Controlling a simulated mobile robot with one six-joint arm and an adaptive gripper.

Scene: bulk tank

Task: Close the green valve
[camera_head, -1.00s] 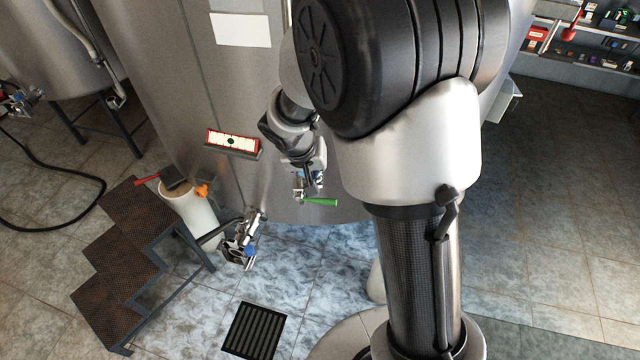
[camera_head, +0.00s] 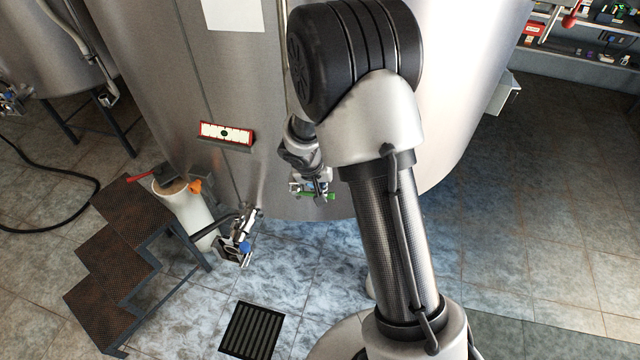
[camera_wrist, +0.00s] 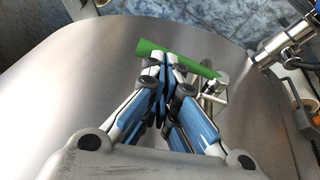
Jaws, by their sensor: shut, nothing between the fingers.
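The green valve handle (camera_wrist: 182,60) lies across the fingertips of my gripper (camera_wrist: 165,62) in the wrist view. The fingers are shut with nothing held between them, and their tips overlap or touch the handle; I cannot tell which. The handle's right end meets a metal valve fitting (camera_wrist: 215,88). In the head view a small part of the green handle (camera_head: 318,197) shows below my gripper (camera_head: 315,185), low on the steel tank, and my arm hides part of the area around it.
A second outlet with a blue part (camera_head: 240,242) stands lower left of the valve. Brown steps (camera_head: 120,240) and a white cylinder (camera_head: 187,212) are at the left. A floor drain (camera_head: 250,330) lies in front. The floor at right is open.

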